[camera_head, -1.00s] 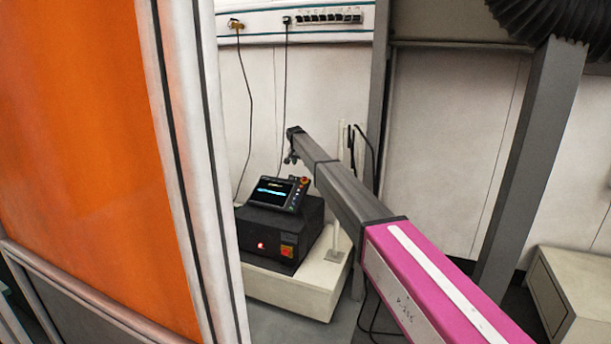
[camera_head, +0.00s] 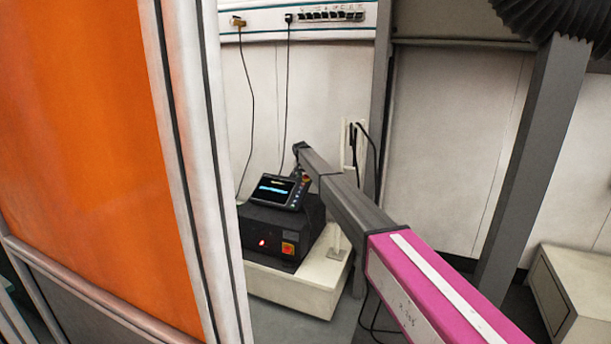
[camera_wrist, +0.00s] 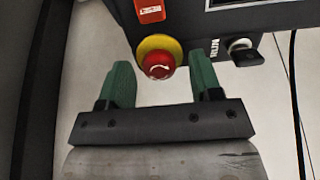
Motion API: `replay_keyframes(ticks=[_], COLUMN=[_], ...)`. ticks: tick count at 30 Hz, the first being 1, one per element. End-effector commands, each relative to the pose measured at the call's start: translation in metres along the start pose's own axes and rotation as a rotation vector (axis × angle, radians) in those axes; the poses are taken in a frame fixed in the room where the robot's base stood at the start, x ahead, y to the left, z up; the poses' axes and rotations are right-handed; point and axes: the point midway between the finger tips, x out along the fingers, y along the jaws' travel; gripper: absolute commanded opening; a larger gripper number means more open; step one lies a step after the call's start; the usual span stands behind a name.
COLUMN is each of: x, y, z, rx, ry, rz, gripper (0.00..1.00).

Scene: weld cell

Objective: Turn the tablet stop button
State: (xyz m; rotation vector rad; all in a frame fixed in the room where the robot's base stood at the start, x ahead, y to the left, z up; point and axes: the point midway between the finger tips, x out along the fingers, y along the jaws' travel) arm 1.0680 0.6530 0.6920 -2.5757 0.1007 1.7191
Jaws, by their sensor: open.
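The tablet (camera_head: 275,190), black with a lit screen, leans on top of a black control box. Its red stop button (camera_wrist: 158,63) with a yellow collar (camera_wrist: 150,46) shows in the wrist view, just ahead of my gripper and a little left of the middle of the gap. My gripper (camera_wrist: 162,80) is open, its two green fingers apart, the tips close to either side of the button. The jaws hold nothing. In the head view the button (camera_head: 306,178) is partly hidden by my arm.
The black control box (camera_head: 270,228) stands on a white plinth (camera_head: 290,285). A key switch marked RUN (camera_wrist: 240,48) sits right of the right finger. An orange panel (camera_head: 85,150) with a white post fills the left. A grey column (camera_head: 540,150) stands at right.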

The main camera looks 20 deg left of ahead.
Motion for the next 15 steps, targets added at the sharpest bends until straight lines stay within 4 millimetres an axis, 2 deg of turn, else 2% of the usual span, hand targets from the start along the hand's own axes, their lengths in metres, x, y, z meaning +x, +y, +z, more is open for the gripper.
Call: replay_keyframes(ticks=[2,3,7,8,15], x=[-0.0002,-0.0002,-0.0002,-0.0002,-0.0003], y=[0.0001,0.0001,0.0002,0.0002,0.0003], z=[0.0000,0.0000,0.0001,0.0001,0.0002], rx=[0.000,0.000,0.000,0.000,0.013], ry=[0.000,0.000,0.000,0.000,0.000], rz=[0.000,0.000,0.000,0.000,-0.001], gripper=[0.59,0.55,0.13,0.09,0.09])
